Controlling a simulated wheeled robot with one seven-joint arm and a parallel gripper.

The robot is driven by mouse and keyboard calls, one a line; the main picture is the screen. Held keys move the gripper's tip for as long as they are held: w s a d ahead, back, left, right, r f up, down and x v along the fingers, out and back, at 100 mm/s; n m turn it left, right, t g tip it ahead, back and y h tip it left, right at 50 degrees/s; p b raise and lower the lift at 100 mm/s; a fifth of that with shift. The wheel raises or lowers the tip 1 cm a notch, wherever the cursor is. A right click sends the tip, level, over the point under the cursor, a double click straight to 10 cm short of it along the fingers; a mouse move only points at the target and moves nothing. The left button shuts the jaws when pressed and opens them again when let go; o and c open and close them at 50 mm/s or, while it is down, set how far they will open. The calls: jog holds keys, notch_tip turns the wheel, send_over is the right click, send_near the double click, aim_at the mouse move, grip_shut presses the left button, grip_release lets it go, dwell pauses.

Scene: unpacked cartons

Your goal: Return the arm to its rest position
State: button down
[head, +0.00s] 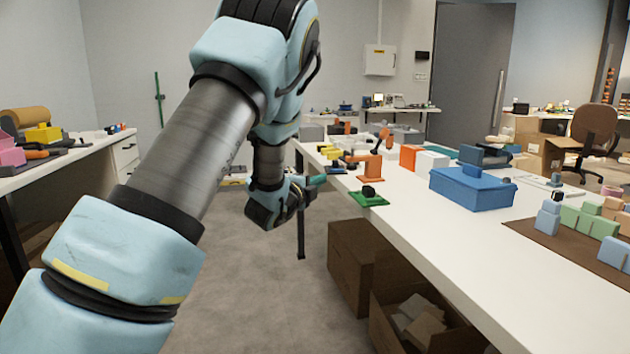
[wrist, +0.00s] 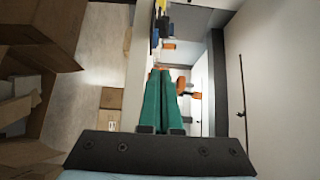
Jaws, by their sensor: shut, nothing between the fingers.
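My arm reaches forward through the left and middle of the head view, over the floor left of the long white table (head: 470,255). My gripper (head: 318,180) is at its end, close to the left edge of that table, with green fingers. In the wrist view the two green fingers of my gripper (wrist: 162,72) run away from the camera and meet at their tips. The gripper is shut and empty. A green plate with a dark knob (head: 368,198) lies on the table edge, to the right of the gripper in the head view.
A blue box (head: 472,188) and an orange block (head: 370,167) stand on the table. Cardboard boxes (head: 358,265) sit on the floor beneath it. Another table (head: 60,172) with items is at the left. The grey floor (head: 270,300) between the tables is open.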

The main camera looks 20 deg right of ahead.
jog(key=s+a+f+n+g+y, duration=0.1)
jog(key=a+f+n+y, duration=0.2)
jog(key=a+n+y, duration=0.7)
jog(key=s+a+f+n+g+y, duration=0.1)
jog(key=a+f+n, duration=0.35)
jog(key=a, duration=1.15)
jog(key=s+a+f+n+g+y, duration=0.15)
jog(key=s+a+n+g, duration=0.35)
jog(key=s, duration=0.6)
jog(key=s+a+n+g+y, duration=0.2)
jog(key=s+a+n, duration=0.6)
jog(key=s, duration=0.2)
notch_tip(320, 180, up, 22)
jog(key=p, duration=2.2)
jog(key=shift+d+r+p, duration=0.25)
jog(key=shift+p, duration=0.05)
